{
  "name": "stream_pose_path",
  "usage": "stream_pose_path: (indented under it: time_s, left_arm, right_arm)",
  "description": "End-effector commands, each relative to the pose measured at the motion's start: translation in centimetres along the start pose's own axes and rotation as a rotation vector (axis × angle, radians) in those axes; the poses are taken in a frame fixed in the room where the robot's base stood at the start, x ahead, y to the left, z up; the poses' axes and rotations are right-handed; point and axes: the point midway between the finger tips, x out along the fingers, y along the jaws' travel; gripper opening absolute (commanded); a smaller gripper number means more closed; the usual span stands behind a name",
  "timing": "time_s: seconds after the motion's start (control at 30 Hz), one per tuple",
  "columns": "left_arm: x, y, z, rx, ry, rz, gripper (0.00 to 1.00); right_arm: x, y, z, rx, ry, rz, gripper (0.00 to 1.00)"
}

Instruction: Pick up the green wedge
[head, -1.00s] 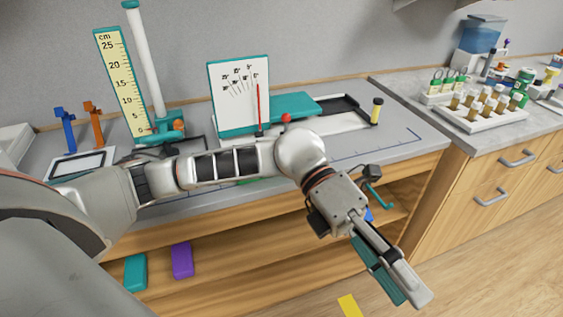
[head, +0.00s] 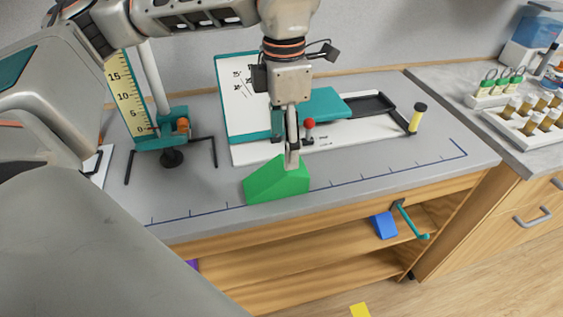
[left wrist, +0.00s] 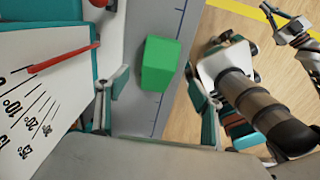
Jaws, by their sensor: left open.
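The green wedge (head: 275,182) rests on the grey bench top near its front edge, its sloped side facing left. It also shows in the left wrist view (left wrist: 160,64), between the lines of my two fingers. My left gripper (head: 287,150) points down just above and behind the wedge, with one fingertip overlapping its top in the head view. In the left wrist view the gripper (left wrist: 157,76) is open, with nothing held. I cannot tell whether a finger touches the wedge. My right gripper is not in the head view; a grey mechanism at the wrist view's upper right may be it.
An angle board (head: 243,95) and a teal block on a white base (head: 375,134) stand close behind the wedge. A ruler stand (head: 160,143) is to the left. A blue block (head: 384,225) sits on the shelf below. The bench right of the wedge is clear.

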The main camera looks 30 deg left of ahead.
Motion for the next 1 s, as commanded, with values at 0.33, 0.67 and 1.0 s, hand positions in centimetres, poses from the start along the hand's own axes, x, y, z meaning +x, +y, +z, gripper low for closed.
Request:
stream_pose_path:
  time_s: [0.33,0.67,1.0]
  left_arm:
    - [2.6,0.2,-0.2,-0.005,0.004,0.006,0.67]
    - [6.4,0.1,-0.2,-0.005,0.005,0.004,0.67]
    - [7.7,0.1,-0.1,-0.005,0.001,0.006,0.67]
  right_arm:
    - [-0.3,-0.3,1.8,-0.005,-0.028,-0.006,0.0]
    - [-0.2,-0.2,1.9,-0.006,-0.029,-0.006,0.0]
    - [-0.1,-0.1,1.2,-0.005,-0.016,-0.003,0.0]
